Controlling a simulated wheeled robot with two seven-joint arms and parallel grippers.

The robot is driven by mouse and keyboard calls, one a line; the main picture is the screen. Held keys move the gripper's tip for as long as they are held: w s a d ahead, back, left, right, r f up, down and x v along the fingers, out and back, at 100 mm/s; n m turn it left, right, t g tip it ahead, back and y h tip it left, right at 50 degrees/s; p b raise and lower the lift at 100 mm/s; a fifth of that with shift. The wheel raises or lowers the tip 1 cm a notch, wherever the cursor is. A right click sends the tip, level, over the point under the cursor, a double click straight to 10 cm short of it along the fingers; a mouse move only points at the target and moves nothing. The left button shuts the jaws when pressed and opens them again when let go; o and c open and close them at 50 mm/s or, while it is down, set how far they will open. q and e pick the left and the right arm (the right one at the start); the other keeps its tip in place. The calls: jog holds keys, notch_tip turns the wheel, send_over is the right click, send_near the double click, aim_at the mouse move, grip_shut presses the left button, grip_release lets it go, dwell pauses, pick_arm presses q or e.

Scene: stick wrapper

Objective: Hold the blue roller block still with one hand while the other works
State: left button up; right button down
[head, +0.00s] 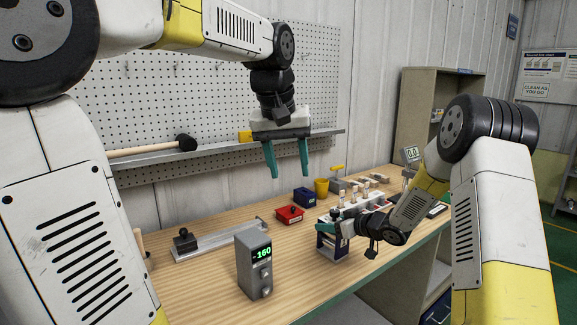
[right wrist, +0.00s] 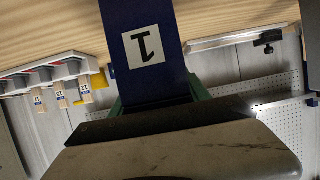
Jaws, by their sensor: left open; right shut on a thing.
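The blue roller block (head: 330,246) stands near the front right edge of the wooden bench. My right gripper (head: 340,226) is shut on it from the right. In the right wrist view the blue block (right wrist: 145,20) fills the upper middle, with a white label marked 1. The green fingers show at its sides, partly hidden by the gripper body. I cannot tell whether the block touches the bench. My left gripper (head: 288,174) is open and empty, fingers pointing down, high above the bench and up and left of the block.
A white rack (head: 350,209) with several labelled sticks stands behind the block. A red box (head: 290,214), a dark blue box (head: 304,197) and a yellow cup (head: 321,187) stand farther back. A metal rail (head: 215,241) lies left.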

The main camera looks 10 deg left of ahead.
dwell(0.3)
jog(key=shift+c, duration=2.2)
grip_release()
jog(key=r+v, duration=0.2)
jog(key=v, duration=0.7)
jog(key=w+a+r+v, duration=0.1)
jog(key=v, duration=0.8)
jog(key=shift+r, duration=0.5)
jog(key=shift+s+d, duration=0.1)
jog(key=shift+s, duration=0.05)
